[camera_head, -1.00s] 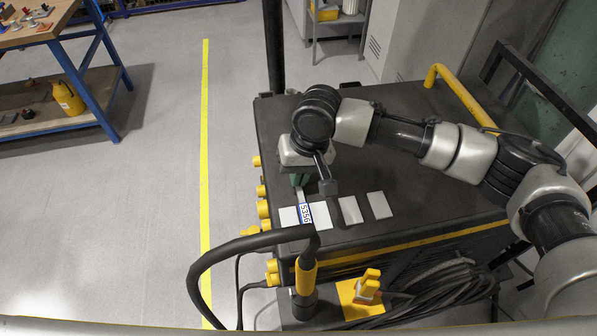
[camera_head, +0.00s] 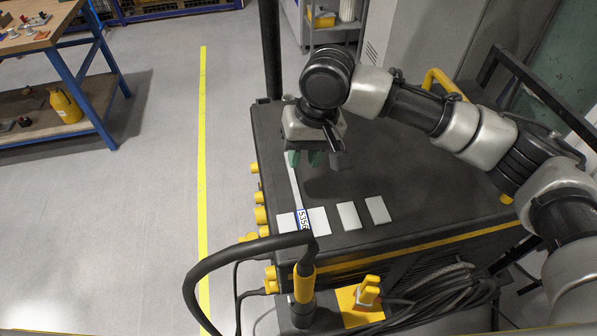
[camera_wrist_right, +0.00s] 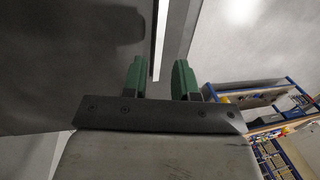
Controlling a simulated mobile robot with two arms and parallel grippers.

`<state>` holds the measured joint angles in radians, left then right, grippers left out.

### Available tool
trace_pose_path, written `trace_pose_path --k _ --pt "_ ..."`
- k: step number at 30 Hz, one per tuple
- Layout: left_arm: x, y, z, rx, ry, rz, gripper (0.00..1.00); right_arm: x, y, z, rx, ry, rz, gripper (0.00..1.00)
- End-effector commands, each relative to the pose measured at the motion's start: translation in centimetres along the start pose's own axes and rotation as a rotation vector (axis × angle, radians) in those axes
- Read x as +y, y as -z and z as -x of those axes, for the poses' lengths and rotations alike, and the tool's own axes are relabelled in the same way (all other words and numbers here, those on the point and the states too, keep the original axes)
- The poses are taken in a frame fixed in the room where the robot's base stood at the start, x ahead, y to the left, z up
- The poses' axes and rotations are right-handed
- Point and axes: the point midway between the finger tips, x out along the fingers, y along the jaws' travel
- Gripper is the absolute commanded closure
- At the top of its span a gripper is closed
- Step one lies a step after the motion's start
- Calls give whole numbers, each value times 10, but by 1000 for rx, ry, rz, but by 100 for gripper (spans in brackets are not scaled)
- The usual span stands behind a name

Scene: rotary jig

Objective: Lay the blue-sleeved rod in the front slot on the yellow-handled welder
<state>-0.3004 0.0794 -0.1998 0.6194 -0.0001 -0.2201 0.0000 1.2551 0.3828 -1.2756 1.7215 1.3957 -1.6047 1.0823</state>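The rod (camera_head: 295,185) is thin and pale, with a blue sleeve (camera_head: 303,219) marked with digits. It lies on the dark top of the welder (camera_head: 430,185), its sleeved end in the gap between the two leftmost pale pads (camera_head: 287,223) (camera_head: 319,221). The yellow handle (camera_head: 437,79) is at the far side. My right gripper (camera_head: 305,158) is above the rod's far end, its green fingers apart and empty. In the right wrist view the rod (camera_wrist_right: 161,35) shows beyond the gap between the open fingers (camera_wrist_right: 160,80). My left gripper is out of view.
Two more pale pads (camera_head: 349,216) (camera_head: 377,210) sit to the right on the top. A black hose (camera_head: 215,265) arches at the near left. Yellow knobs (camera_head: 261,214) line the left side. A blue-framed workbench (camera_head: 75,75) stands far left.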

Motion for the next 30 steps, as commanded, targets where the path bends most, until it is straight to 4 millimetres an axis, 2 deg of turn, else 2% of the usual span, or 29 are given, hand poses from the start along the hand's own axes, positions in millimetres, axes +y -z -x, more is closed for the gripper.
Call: trace_pose_path --k 3,7,12,25,28,30 --pt "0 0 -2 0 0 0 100 0 0 22 2 0 1 72" --pt "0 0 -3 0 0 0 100 0 0 37 1 -1 0 72" --pt "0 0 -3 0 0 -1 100 0 0 44 -1 0 0 72" --pt "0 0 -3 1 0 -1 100 0 0 44 0 0 0 72" --pt "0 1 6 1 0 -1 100 -2 0 52 0 0 0 72" --pt "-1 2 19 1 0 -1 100 -4 0 66 0 0 0 72"
